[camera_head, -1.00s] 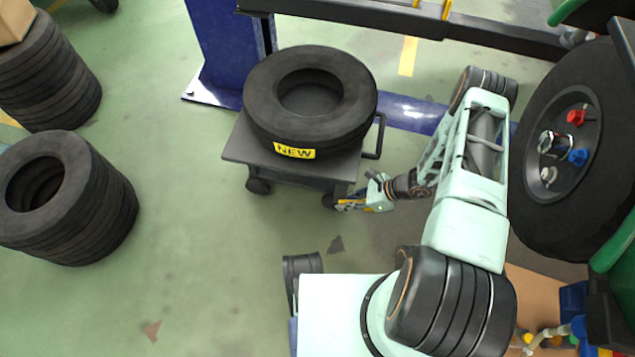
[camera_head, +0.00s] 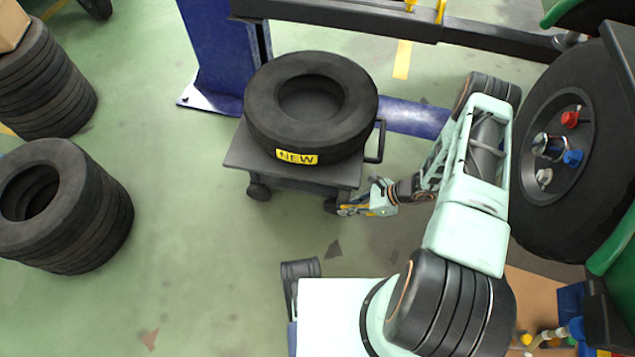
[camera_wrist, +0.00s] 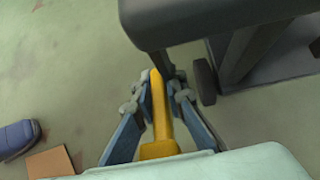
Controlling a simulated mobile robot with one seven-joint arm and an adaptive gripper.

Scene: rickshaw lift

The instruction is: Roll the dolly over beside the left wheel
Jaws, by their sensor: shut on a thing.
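The dolly is a dark low cart (camera_head: 240,153) with a black side handle (camera_head: 380,142) and small casters. A tyre with a yellow "NEW" label (camera_head: 312,140) lies flat on it. My gripper (camera_head: 345,210) is at the dolly's near right corner. In the wrist view my gripper (camera_wrist: 157,85) is shut on a yellow bar (camera_wrist: 160,125). The dolly's dark edge shows just beyond the fingertips; whether the bar belongs to the dolly cannot be told. The wheel with coloured lugs (camera_head: 530,205) is upright at the right, apart from the dolly, with my arm partly between them.
Tyre stacks (camera_head: 95,225) (camera_head: 60,85) stand at the left. A blue lift post (camera_head: 215,55) with a base plate is behind the dolly, and a dark beam (camera_head: 340,18) crosses above. Blue containers (camera_head: 570,300) are at the lower right. Floor left of the dolly is clear.

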